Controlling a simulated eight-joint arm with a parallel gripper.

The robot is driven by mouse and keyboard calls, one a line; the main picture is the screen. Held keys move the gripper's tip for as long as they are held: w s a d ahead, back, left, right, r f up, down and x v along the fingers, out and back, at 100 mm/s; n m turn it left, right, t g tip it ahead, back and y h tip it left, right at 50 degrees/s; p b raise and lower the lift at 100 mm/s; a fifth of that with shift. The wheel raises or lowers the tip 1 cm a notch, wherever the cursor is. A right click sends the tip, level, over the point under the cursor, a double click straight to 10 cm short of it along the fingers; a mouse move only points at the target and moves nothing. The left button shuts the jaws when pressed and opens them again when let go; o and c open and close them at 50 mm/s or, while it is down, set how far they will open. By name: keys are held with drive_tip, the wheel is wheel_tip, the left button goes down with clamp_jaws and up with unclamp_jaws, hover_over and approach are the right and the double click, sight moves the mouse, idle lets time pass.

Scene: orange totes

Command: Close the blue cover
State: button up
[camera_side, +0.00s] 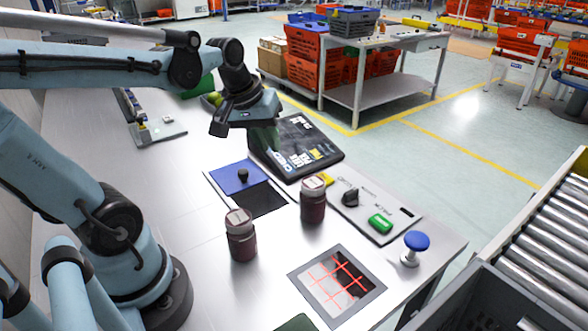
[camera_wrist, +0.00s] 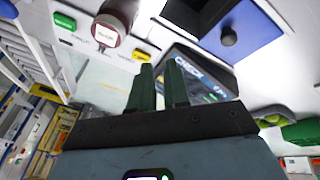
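The blue cover (camera_side: 236,178) is a flat sliding plate with a black knob (camera_side: 243,176) on top. It lies on the pale worktop, with a dark square opening (camera_side: 266,201) uncovered beside it, toward the front right. In the wrist view the blue cover (camera_wrist: 252,27) and its knob (camera_wrist: 228,37) show at upper right. My gripper (camera_side: 264,146) is above the table, behind and right of the cover, near the black display, and apart from the knob. In the wrist view its two dark green fingers (camera_wrist: 159,72) stand apart with nothing between them.
The tilted black display (camera_side: 298,147) stands close to my gripper. Two dark red jars with pale lids (camera_side: 241,238) (camera_side: 312,203) stand in front of the opening. A switch panel (camera_side: 375,210), a blue button (camera_side: 416,241) and a red-lined grid window (camera_side: 337,283) lie at the front right.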

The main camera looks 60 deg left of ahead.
drive_tip(key=a+n, duration=0.3)
drive_tip(key=a, duration=0.1)
drive_tip(key=a+n+g+h, duration=0.1)
drive_tip(key=a+n, duration=0.2)
drive_tip(key=a, duration=0.1)
drive_tip(key=s+a+n+g, duration=0.1)
drive_tip(key=a+n, duration=0.2)
drive_tip(key=a, duration=0.2)
drive_tip(key=shift+s+f+h, duration=0.1)
drive_tip(key=shift+f+h, duration=0.1)
drive_tip(key=shift+h, duration=0.2)
clamp_jaws()
drive_tip(key=s+a+f+n+h, duration=0.2)
drive_tip(key=s+a+n, duration=0.35)
drive_tip(key=a, duration=0.35)
drive_tip(key=n, duration=0.1)
approach(233, 177)
drive_tip(key=f, duration=0.3)
drive_tip(key=shift+w+a+f, duration=0.1)
drive_tip(key=shift+a+f, duration=0.1)
drive_tip(key=shift+a, duration=0.1)
drive_tip(key=d, duration=0.1)
drive_tip(key=w+d, duration=0.1)
drive_tip(key=d, duration=0.1)
drive_tip(key=shift+w, duration=0.2)
drive_tip(key=shift+w+d, duration=0.15)
drive_tip(key=shift+d, duration=0.15)
